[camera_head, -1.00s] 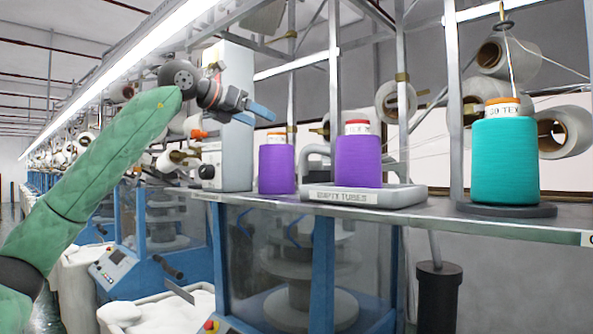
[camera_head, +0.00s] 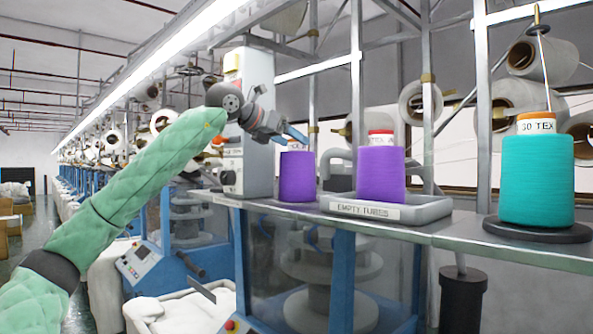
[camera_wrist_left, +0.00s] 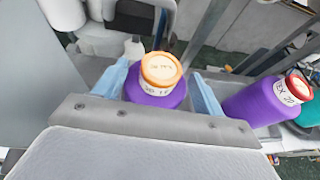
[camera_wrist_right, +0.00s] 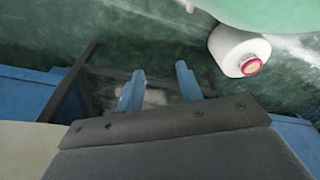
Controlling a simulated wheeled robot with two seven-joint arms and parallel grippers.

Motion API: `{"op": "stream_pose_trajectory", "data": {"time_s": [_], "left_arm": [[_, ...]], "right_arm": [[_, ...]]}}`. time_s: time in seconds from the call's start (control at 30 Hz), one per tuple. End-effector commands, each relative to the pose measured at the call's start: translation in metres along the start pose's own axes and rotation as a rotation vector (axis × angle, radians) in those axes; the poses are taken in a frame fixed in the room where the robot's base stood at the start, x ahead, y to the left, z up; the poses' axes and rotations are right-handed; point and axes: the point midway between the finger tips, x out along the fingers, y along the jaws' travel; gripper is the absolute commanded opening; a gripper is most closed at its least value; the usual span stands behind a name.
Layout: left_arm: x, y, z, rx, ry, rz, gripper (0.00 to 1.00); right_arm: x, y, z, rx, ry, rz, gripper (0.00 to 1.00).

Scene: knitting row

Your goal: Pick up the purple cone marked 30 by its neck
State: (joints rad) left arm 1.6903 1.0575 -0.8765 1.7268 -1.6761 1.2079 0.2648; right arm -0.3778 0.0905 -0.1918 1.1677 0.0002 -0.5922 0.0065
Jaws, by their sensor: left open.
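The purple cone with an orange top (camera_head: 297,178) stands upright on the grey shelf. It also shows in the left wrist view (camera_wrist_left: 158,90), where its white neck band carries small print, hard to read. My left gripper (camera_head: 293,136) is open at the cone's top. In the left wrist view its blue fingers (camera_wrist_left: 162,84) lie on either side of the orange top and neck, with a gap showing at the right finger. My right gripper (camera_wrist_right: 158,86) is open and empty over a dark green floor, away from the cone.
A purple cone with a red top (camera_head: 380,172), marked 20 in the left wrist view, stands in the grey tray labelled EMPTY TUBES (camera_head: 430,209). A teal cone marked 30 TEX (camera_head: 536,180) stands on a black disc (camera_head: 537,231) at right. Upright metal posts rise behind the shelf.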

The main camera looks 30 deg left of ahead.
Motion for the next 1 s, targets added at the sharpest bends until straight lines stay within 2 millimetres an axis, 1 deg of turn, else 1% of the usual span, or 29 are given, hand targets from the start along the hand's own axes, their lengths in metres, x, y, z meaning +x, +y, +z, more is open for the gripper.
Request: {"op": "stream_pose_trajectory", "data": {"time_s": [0.03, 0.2, 0.37, 0.57, 0.6, 0.67, 0.7, 0.77, 0.8, 0.87, 0.93, 0.97, 1.0], "left_arm": [[0.003, 0.000, 0.003, 0.000, 0.001, 0.000, 0.70], [0.018, 0.000, 0.002, 0.000, 0.000, 0.001, 0.70], [0.023, 0.001, 0.001, 0.000, -0.002, 0.000, 0.70], [0.024, 0.000, 0.000, 0.000, -0.001, 0.000, 0.70], [0.024, 0.000, 0.000, 0.000, -0.001, 0.000, 0.68], [0.024, 0.000, 0.000, 0.000, -0.001, 0.000, 0.56], [0.024, 0.000, 0.000, 0.000, -0.001, 0.000, 0.48], [0.024, 0.000, 0.000, 0.000, -0.001, 0.000, 0.37], [0.023, 0.000, 0.000, 0.000, -0.001, 0.000, 0.29], [0.023, 0.000, 0.000, 0.000, -0.001, 0.000, 0.17], [0.023, 0.000, 0.000, 0.000, -0.001, 0.000, 0.03], [0.023, 0.000, 0.000, 0.000, -0.001, 0.000, 0.00], [0.023, 0.000, 0.001, 0.000, -0.002, 0.000, 0.00]], "right_arm": [[0.001, 0.003, 0.003, -0.002, 0.002, 0.003, 0.36], [0.011, 0.007, 0.017, -0.007, 0.009, 0.007, 0.36], [0.016, 0.009, 0.022, -0.009, 0.014, 0.009, 0.36], [0.017, 0.009, 0.022, -0.009, 0.015, 0.009, 0.36], [0.017, 0.009, 0.022, -0.009, 0.015, 0.010, 0.36], [0.017, 0.009, 0.022, -0.009, 0.015, 0.010, 0.36], [0.017, 0.009, 0.022, -0.009, 0.015, 0.010, 0.36], [0.017, 0.009, 0.022, -0.009, 0.015, 0.010, 0.36], [0.017, 0.010, 0.022, -0.009, 0.014, 0.010, 0.36], [0.017, 0.010, 0.022, -0.009, 0.014, 0.011, 0.36], [0.017, 0.011, 0.022, -0.009, 0.014, 0.011, 0.36], [0.017, 0.011, 0.022, -0.009, 0.014, 0.011, 0.36], [0.016, 0.011, 0.022, -0.009, 0.015, 0.012, 0.36]]}}
